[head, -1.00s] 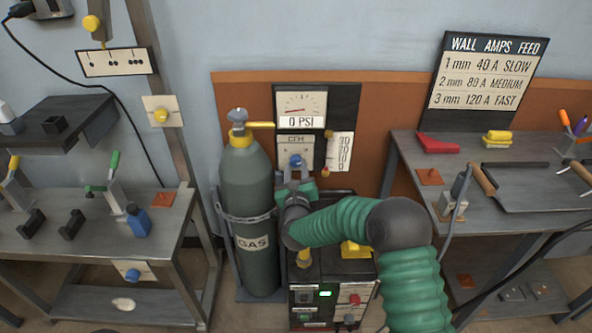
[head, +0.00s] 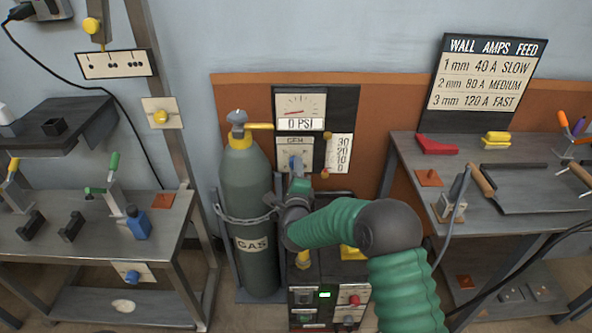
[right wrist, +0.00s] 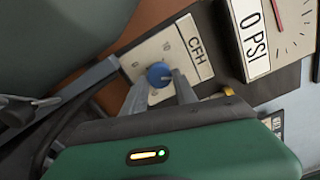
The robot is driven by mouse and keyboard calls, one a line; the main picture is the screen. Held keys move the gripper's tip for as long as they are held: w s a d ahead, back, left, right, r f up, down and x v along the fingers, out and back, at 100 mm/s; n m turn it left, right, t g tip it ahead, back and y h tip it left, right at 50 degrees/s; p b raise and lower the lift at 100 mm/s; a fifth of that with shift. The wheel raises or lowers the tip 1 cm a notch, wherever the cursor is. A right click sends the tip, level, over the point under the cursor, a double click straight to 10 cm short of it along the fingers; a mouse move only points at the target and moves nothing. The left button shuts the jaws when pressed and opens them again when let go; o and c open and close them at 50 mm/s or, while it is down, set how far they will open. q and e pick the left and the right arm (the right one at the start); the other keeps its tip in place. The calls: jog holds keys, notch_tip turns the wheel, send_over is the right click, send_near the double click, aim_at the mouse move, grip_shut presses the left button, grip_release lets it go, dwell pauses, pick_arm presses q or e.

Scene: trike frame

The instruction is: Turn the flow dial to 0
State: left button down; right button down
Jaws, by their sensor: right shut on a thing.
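The flow dial is a blue knob (head: 295,163) on a pale plate marked CFH (head: 284,152), below the 0 PSI gauge (head: 300,105). In the right wrist view the blue knob (right wrist: 159,74) sits between my two grey fingers. My right gripper (head: 296,172) is shut on the knob, and its fingers hide part of the plate and its marks. I cannot read the knob's setting. My left gripper is not in view.
A grey-green gas cylinder (head: 250,195) with a yellow valve handle stands just left of the panel. A scale marked 30 to 0 (head: 340,153) is at its right. A welder box (head: 325,295) stands below my arm. Benches stand on both sides.

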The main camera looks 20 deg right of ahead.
jog(key=shift+a+f+n+p, duration=0.1)
jog(key=shift+n+p, duration=1.25)
jog(key=shift+n, duration=4.05)
jog(key=shift+a+f+n+p, duration=0.15)
jog(key=shift+n+p, duration=1.25)
jog(key=shift+n, duration=4)
jog(key=shift+a+f+n+p, duration=0.1)
jog(key=shift+n+p, duration=1.25)
jog(key=shift+n, duration=4.05)
jog(key=shift+s+d, duration=0.1)
jog(key=c, duration=1)
grip_release()
jog(key=shift+c, duration=0.2)
jog(key=shift+o, duration=0.4)
jog(key=shift+r, duration=0.2)
